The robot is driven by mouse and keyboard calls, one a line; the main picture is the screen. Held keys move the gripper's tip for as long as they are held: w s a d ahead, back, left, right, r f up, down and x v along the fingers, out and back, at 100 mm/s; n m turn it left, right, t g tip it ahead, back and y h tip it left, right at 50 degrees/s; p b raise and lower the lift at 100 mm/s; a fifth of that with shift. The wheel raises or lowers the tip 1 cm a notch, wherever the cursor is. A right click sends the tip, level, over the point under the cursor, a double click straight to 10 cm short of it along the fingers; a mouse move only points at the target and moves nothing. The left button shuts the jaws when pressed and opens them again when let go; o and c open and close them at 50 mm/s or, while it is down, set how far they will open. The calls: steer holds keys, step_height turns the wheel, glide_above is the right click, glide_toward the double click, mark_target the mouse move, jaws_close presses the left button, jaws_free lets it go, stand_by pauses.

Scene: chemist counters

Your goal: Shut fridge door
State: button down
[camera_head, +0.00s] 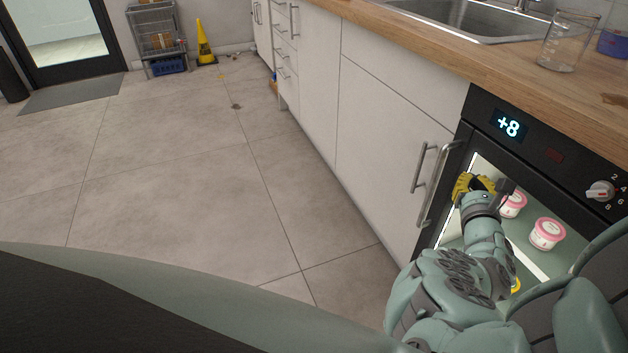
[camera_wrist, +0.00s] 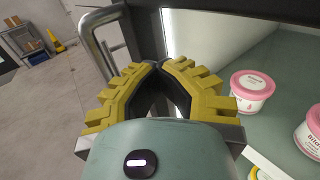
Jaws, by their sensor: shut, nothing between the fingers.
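The fridge (camera_head: 540,150) is built in under the counter, with a black control panel, a "+8" display and a knob. Its dark door frame (camera_head: 452,160) carries a metal bar handle (camera_head: 437,185) on the left; the handle also shows in the wrist view (camera_wrist: 97,45). I cannot tell how far the door stands from the fridge body. My gripper (camera_head: 468,184), with yellow ridged fingers, is shut and empty. In the wrist view its fingertips (camera_wrist: 160,66) meet beside the dark frame, right of the handle. My arm hides much of the fridge's lower part.
Pink-lidded tubs (camera_head: 547,234) stand in the lit interior, close to my gripper's right. White cabinets (camera_head: 380,125) run along to the left. A beaker (camera_head: 565,42) stands on the wooden counter (camera_head: 440,40). The tiled floor (camera_head: 180,170) at left is largely clear.

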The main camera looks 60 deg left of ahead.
steer(key=v, duration=0.7)
steer(key=shift+s+d, duration=0.2)
